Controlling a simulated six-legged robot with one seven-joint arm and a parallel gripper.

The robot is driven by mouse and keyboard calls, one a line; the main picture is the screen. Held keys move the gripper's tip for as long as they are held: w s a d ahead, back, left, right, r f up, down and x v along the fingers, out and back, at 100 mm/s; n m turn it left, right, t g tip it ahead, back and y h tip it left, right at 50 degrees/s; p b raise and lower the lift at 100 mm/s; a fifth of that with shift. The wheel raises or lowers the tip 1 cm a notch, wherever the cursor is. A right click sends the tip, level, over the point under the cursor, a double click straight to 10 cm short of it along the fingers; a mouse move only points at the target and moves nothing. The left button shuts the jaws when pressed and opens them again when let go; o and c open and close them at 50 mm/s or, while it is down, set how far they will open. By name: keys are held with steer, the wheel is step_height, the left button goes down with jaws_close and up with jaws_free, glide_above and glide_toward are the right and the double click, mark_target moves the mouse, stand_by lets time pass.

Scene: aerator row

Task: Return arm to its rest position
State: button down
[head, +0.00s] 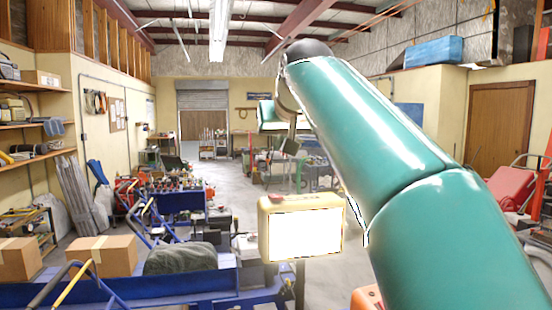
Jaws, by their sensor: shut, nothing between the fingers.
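My teal arm (375,125) rises from the lower right toward the upper middle in the head view. It bends at a dark, rounded joint (308,48). A smaller teal part (272,112) shows beyond and below that joint, and it looks like more of my arm. I cannot make out my gripper or its fingers. Nothing is seen held by the arm.
A yellow box with a bright white face (300,228) stands close in front, left of my arm. Blue machines (185,200) and cardboard boxes (103,255) fill the left. Shelves (35,120) line the left wall. An open floor aisle (215,175) leads toward a shutter door (203,110).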

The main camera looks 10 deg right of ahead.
steer(key=s+f+g, duration=0.1)
steer(key=s+f, duration=0.8)
steer(key=f, duration=0.4)
steer(key=s+f+g, duration=0.2)
steer(key=s+f, duration=0.8)
steer(key=f, duration=0.3)
steer(key=s+f+g, duration=0.2)
steer(key=s+f, duration=0.7)
steer(key=f, duration=0.4)
steer(key=shift+s+a+f, duration=0.15)
steer(key=shift+s, duration=0.25)
